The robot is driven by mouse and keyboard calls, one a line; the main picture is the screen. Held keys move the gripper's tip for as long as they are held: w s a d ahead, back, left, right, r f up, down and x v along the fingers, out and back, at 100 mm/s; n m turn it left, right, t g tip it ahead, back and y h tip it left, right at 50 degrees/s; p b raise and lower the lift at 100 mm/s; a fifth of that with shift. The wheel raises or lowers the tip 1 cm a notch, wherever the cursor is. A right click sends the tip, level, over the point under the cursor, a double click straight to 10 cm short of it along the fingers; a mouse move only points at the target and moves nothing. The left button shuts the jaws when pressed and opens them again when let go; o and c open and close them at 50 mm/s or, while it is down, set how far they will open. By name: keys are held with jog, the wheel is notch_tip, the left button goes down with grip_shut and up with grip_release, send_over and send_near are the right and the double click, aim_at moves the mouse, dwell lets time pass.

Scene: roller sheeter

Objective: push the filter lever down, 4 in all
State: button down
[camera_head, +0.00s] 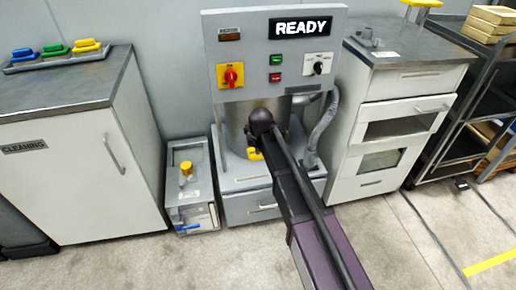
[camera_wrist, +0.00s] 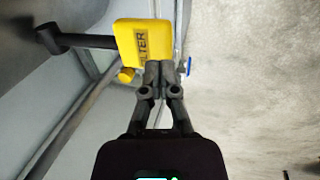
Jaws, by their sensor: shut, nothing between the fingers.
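The filter lever shows in the wrist view as a yellow block (camera_wrist: 143,42) marked "FILTER" on a dark arm (camera_wrist: 80,41). My gripper (camera_wrist: 160,68) is shut and empty, with its fingertips at the block's edge; I cannot tell whether they touch it. In the head view a yellow part (camera_head: 254,154) shows beside my dark arm at the machine's lower front. My arm hides the gripper and part of the machine (camera_head: 240,110) there. The machine's display (camera_head: 303,27) reads "READY".
A "CLEANING" cabinet (camera_head: 90,165) with brushes (camera_head: 57,49) on top stands left. A small grey unit with a yellow knob (camera_head: 186,169) is beside the machine. A drawer cabinet (camera_head: 385,140) and a dark shelf rack (camera_head: 470,110) stand right. The floor (camera_head: 400,240) in front is clear.

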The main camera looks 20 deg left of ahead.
jog(key=shift+p+v, duration=1.75)
jog(key=shift+v, duration=0.45)
jog(key=shift+s+d+f, duration=0.1)
jog(key=s+d+m+g+h, duration=0.15)
jog(key=d+m, duration=1.15)
jog(key=d, duration=1.3)
jog(key=s+d+m+g, duration=0.1)
jog(key=s+d+m, duration=0.45)
jog(key=d, duration=0.35)
jog(key=s+d+m, duration=0.5)
jog(key=d+m, duration=0.1)
jog(key=d, duration=0.2)
notch_tip(320, 180, up, 22)
jog(key=p, duration=2.2)
jog(key=shift+d, duration=0.45)
jog(key=shift+f, duration=0.1)
